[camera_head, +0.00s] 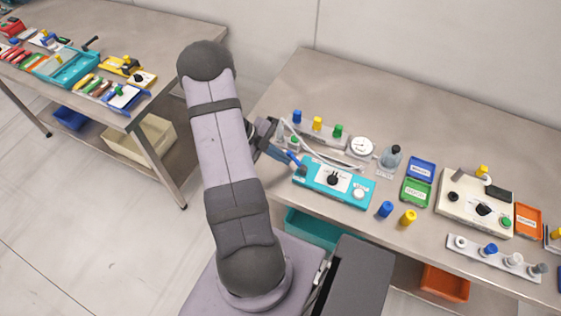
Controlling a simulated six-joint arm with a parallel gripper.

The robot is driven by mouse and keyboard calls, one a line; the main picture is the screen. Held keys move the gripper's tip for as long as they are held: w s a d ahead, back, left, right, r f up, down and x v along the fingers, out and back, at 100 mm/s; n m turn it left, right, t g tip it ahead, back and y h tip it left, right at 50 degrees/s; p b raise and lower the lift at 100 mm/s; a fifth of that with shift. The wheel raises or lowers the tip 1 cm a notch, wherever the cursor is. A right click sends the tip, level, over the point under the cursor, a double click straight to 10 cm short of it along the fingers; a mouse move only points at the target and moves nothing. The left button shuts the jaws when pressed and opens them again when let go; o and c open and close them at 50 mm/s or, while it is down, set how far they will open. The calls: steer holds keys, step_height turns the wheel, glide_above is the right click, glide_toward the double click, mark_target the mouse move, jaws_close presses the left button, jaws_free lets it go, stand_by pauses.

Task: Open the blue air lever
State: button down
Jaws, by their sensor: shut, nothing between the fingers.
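The blue air lever (293,160) is a small blue bar at the left end of the teal box (335,194) on the right-hand bench. It slants up and to the left from the box. My gripper (282,156) comes in from the left behind my arm, with its tips close beside the lever. The gripper is shut with nothing held. I cannot tell whether its tips touch the lever. The box's top carries a white panel with a black knob (332,179) and a white round part. My arm hides part of the gripper.
Behind the box stand a rack with blue, yellow and green caps (317,124), a round gauge (361,147) and a bottle (391,157). Loose blue (385,209) and yellow (408,217) pieces lie to its right.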

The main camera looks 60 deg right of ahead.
mark_target(291, 152)
steer(key=shift+d+r, duration=0.1)
steer(key=shift+d, duration=0.5)
steer(key=shift+s+d+m+y, duration=0.15)
steer(key=shift+d+m+y, duration=0.4)
steer(key=shift+m, duration=0.25)
steer(key=shift+s+d, duration=0.25)
steer(key=shift+d, duration=0.35)
steer(key=shift+s+d, duration=0.8)
steer(key=shift+d, duration=0.25)
steer(key=shift+s+d, duration=0.3)
steer(key=shift+s, duration=0.15)
steer(key=shift+s+g, duration=0.3)
